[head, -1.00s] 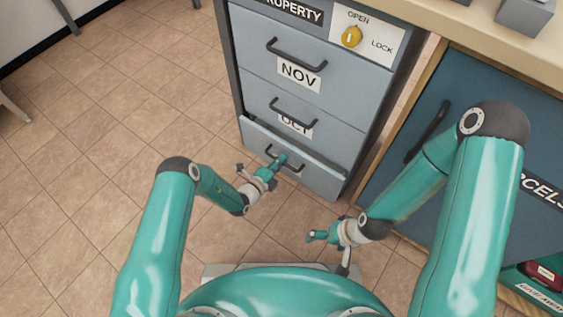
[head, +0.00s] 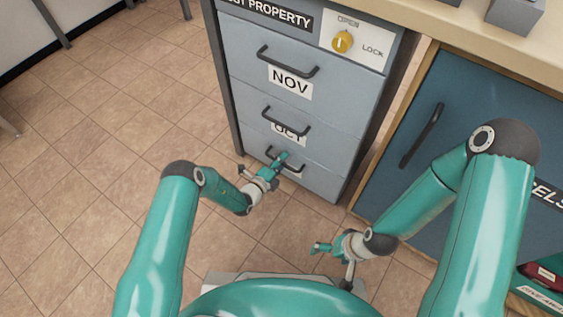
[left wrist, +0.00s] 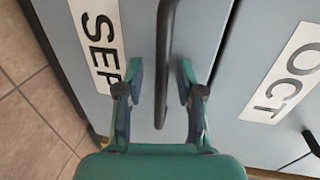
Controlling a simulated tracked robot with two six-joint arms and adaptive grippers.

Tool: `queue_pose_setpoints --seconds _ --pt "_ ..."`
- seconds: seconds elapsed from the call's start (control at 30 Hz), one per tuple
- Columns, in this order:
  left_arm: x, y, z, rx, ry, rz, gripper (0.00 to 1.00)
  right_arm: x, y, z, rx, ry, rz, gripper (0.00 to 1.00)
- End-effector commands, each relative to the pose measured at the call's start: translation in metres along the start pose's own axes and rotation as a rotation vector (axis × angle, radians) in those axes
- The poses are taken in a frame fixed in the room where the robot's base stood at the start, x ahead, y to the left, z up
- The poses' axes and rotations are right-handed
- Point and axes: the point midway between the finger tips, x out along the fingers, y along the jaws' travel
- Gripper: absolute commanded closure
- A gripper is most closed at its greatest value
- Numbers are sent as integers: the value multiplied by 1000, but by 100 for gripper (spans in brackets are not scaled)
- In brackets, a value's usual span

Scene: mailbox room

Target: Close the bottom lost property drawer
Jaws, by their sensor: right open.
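The bottom lost property drawer (head: 322,184) is the lowest of the grey-blue fronts in the head view and looks flush, or nearly so, with those above. In the left wrist view its front (left wrist: 140,25) carries a SEP label (left wrist: 98,40). My left gripper (head: 281,161) is at this drawer's dark bar handle (left wrist: 163,70). Its two fingers stand apart on either side of the handle, with gaps visible. It partly hides the handle and label in the head view. My right gripper (head: 324,247) is open and empty, low in front of the cabinet.
The OCT drawer (head: 325,145) and NOV drawer (head: 335,98) above look shut. A yellow knob (head: 342,42) on the top panel stands between OPEN and LOCK. A blue parcels door (head: 465,105) is at the right. Tiled floor (head: 110,130) is clear at the left.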

Motion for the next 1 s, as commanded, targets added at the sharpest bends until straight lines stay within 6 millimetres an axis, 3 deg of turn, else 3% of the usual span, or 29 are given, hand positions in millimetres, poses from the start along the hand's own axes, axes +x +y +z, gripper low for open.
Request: queue_pose_setpoints --seconds 0.27,0.8,1.0 --pt "-10 0 0 -1 1 2 63 -1 0 0 0 0 0 9" --pt "-104 2 2 -3 -3 3 63 -1 0 0 0 0 0 9" --pt "-119 1 1 -1 -2 1 63 -1 0 0 0 0 0 9"
